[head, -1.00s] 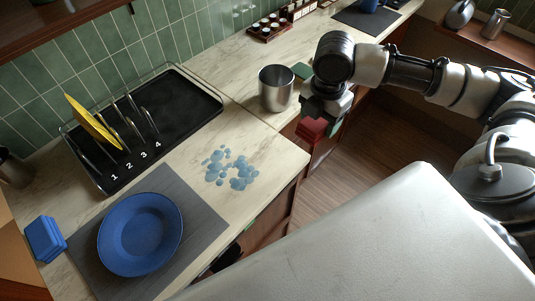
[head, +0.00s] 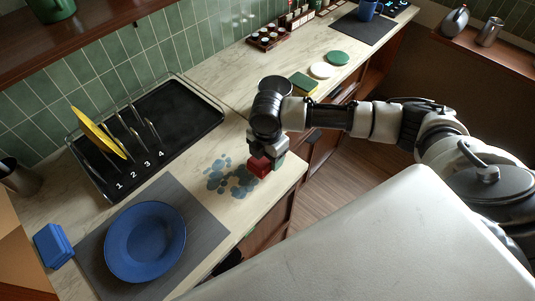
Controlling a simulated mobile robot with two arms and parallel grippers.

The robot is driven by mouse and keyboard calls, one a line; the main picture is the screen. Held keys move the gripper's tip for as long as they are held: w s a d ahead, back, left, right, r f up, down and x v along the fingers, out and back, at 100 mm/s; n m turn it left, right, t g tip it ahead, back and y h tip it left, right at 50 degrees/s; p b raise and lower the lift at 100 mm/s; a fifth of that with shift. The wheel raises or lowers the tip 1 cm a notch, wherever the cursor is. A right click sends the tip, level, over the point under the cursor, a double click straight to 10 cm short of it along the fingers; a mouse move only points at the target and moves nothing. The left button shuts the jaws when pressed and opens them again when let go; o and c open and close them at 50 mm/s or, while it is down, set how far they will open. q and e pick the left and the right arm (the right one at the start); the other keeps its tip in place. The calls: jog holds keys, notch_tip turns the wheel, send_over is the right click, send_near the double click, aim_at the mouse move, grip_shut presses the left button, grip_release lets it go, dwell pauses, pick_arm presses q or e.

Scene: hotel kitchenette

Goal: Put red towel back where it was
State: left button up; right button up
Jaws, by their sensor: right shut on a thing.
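The red towel (head: 259,166) shows as a small folded red block at the jaws of my right gripper (head: 265,158). The gripper is shut on it, over the counter near its front edge, beside a patch of bluish spots (head: 216,181). I cannot tell whether the towel touches the counter. A small greenish part shows beside the towel at the jaws; I cannot tell what it is. A folded blue towel (head: 53,246) lies at the far left, and a green and yellow folded piece (head: 304,83) lies further back. My left gripper is out of view.
A blue plate (head: 145,242) sits on a grey mat (head: 203,213). A black numbered rack (head: 190,122) holds a yellow plate (head: 92,130). The counter's front edge is close to my right gripper.

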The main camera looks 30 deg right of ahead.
jog(key=shift+f, duration=0.5)
jog(key=o, duration=0.9)
jog(key=shift+f, duration=0.15)
jog(key=shift+c, duration=0.2)
notch_tip(320, 180, up, 12)
jog(key=b, duration=0.2)
jog(key=shift+r, duration=0.2)
